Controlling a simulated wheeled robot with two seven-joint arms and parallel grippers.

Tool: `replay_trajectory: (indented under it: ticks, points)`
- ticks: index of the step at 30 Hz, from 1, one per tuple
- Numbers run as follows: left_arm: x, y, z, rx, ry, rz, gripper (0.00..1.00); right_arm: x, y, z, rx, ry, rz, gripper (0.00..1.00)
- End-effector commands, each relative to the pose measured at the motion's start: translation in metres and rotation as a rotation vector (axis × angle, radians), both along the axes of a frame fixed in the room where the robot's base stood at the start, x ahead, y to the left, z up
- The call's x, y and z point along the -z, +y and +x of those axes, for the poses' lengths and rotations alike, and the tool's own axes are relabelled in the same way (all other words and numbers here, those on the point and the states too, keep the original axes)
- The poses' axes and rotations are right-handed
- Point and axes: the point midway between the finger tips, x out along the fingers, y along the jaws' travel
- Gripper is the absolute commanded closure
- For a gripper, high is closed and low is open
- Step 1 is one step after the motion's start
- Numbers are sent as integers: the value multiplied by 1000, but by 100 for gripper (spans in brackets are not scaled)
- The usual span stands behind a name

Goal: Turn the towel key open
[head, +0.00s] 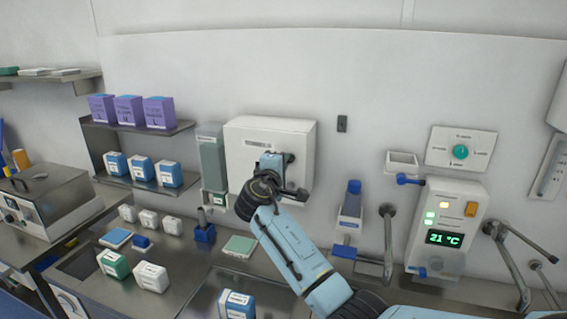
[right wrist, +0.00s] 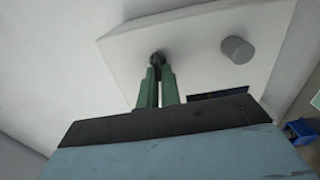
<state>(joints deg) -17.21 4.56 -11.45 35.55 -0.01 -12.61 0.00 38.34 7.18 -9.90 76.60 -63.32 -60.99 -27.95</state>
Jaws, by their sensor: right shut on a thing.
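The white towel dispenser (head: 240,140) is a box fixed to the wall, left of centre in the head view. My right gripper (head: 271,163) is up against its front, and its wrist hides part of that face. In the right wrist view the dispenser's front (right wrist: 195,40) fills the top. There the green fingers of my right gripper (right wrist: 157,78) are shut on the small dark key (right wrist: 156,59) that sticks out of the panel. The key's exact angle is hard to tell. My left gripper is not in view.
A grey round knob (right wrist: 238,50) sits on the same panel, beside the key. A green-grey dispenser (head: 212,155) hangs to the left. A bottle holder (head: 350,212) and taps (head: 388,235) are to the right. Small boxes (head: 150,277) stand on the counter below.

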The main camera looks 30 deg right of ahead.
Motion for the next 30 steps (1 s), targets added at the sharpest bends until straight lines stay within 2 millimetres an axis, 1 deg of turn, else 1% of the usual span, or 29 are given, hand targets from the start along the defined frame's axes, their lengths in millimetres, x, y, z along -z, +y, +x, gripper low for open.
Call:
replay_trajectory:
  ticks: [4, 5, 6, 9, 10, 20, 23, 26, 30]
  points:
    - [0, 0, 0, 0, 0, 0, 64, 0, 0, 0, -1, 1, -1, 100]
    - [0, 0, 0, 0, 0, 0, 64, 0, 0, 0, -1, 1, -1, 92]
    - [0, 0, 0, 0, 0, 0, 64, 0, 0, 0, -1, 1, -1, 87]
    - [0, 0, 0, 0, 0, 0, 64, 0, 0, 0, -1, 0, 0, 74]
    - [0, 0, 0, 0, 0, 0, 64, 0, 0, 0, -1, 0, 0, 73]
    - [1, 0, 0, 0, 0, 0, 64, 1, 3, -2, -1, -2, 1, 73]
    - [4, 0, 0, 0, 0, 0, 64, 2, 11, -8, -3, -1, 1, 73]
    - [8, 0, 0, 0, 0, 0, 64, 3, 23, -19, -3, -2, 3, 73]
    - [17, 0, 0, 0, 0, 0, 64, 4, 47, -39, -3, -3, 4, 73]
